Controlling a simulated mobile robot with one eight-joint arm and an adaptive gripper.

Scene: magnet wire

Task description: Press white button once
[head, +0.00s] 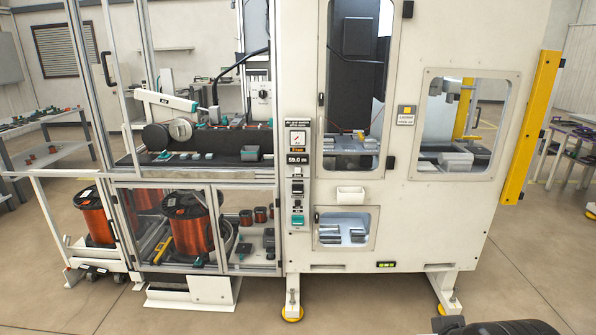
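The control panel (297,180) is a narrow strip on the front of the white machine, left of its tall window. It carries a square gauge (298,138), a dark display (298,158) reading about 59.0 m, dark switches (297,187) and a teal part (298,220) at the bottom. A small pale spot (297,171) sits just under the display; it is too small to tell whether it is the white button. My gripper's fingers do not show. Nothing touches the panel.
A yellow post (530,127) stands at the machine's right edge. Copper wire spools (187,225) sit in the lower left glass bay.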

